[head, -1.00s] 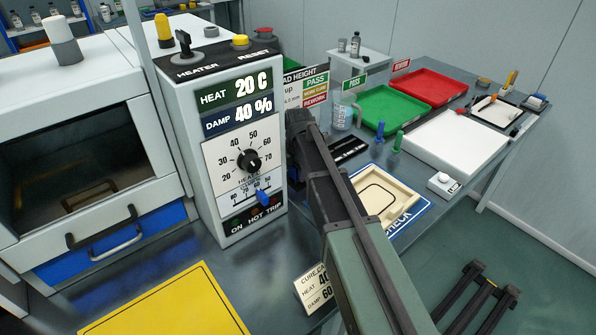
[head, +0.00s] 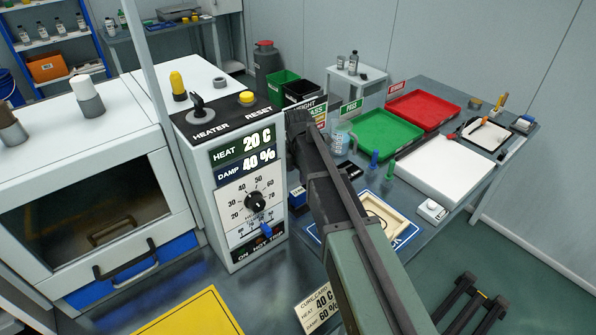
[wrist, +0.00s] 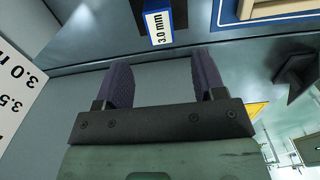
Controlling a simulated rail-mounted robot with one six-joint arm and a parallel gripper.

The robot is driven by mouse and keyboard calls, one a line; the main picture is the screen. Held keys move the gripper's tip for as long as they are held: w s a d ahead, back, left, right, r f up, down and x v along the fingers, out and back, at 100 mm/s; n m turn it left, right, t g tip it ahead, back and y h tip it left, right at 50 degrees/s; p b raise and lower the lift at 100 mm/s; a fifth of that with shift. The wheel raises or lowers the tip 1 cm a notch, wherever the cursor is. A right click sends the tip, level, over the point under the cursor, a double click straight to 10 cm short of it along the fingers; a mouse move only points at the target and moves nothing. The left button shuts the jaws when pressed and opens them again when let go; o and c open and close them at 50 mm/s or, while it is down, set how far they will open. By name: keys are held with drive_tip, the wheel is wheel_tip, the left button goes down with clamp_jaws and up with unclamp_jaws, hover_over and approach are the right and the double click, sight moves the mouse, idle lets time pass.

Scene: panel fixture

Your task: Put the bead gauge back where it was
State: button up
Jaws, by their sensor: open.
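A small blue block with a white "3.0 mm" label, which looks like the bead gauge, stands on the bench in the wrist view (wrist: 158,27). A matching blue block (head: 298,196) shows beside the control box in the head view. My gripper (wrist: 162,68) is open in the wrist view, with nothing between its two dark fingers. The block is beyond the fingertips, apart from them. In the head view my arm hides the jaws and part of the bench. The board with bead heights (wrist: 18,85) is at the wrist view's left.
The control box (head: 225,220) stands close left of the block. The blue check mat with its pale frame (head: 395,218) lies right, partly behind my arm. Green (head: 385,135) and red (head: 425,108) trays and a white panel (head: 445,170) fill the bench farther right.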

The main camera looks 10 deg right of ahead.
drive_tip(key=s+m, duration=2.2)
drive_tip(key=m, duration=0.1)
drive_tip(key=shift+s+r, duration=0.3)
drive_tip(key=shift+s, duration=0.05)
